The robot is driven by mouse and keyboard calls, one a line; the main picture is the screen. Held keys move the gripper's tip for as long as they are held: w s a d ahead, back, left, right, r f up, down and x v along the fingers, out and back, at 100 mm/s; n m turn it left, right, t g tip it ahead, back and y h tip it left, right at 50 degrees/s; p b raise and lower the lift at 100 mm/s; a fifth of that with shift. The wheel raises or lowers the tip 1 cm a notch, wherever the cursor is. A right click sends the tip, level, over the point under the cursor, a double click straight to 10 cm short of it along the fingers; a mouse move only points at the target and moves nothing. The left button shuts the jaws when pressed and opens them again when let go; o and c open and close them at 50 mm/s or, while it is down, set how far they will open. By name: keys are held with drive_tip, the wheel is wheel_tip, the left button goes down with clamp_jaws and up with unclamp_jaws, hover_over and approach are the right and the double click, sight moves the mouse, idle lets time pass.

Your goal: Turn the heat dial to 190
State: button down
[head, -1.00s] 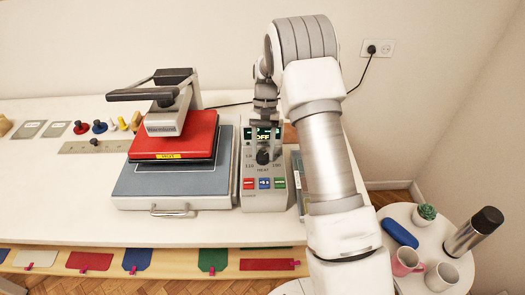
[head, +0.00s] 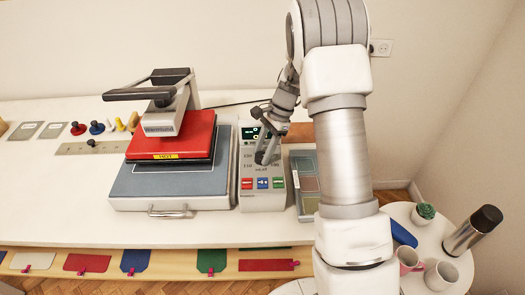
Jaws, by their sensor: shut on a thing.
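The control box (head: 262,200) stands on the table to the right of the heat press. It has a dark display at its top, HEAT lettering and red, blue and green buttons below. My gripper (head: 266,157) reaches down from the upper right to the box's front. It is shut on the heat dial, which its fingers mostly hide. The dial's setting cannot be read. The display (head: 250,133) is partly covered by my gripper, and its reading is not legible. The heat press (head: 168,152) has a red upper plate and stands open on its grey base.
A round side table (head: 410,212) at right holds a flask (head: 472,232), cups and a small plant. Several coloured knobs and a metal ruler (head: 75,148) lie left of the press.

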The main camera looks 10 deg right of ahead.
drive_tip(key=shift+s+m+t, duration=0.15)
drive_tip(key=shift+m+t, duration=0.45)
drive_tip(key=shift+m, duration=1)
drive_tip(key=shift+c, duration=1.8)
unclamp_jaws()
drive_tip(key=shift+r, duration=0.1)
drive_tip(key=v, duration=1.7)
drive_tip(key=shift+d, duration=0.15)
drive_tip(key=shift+s, duration=0.15)
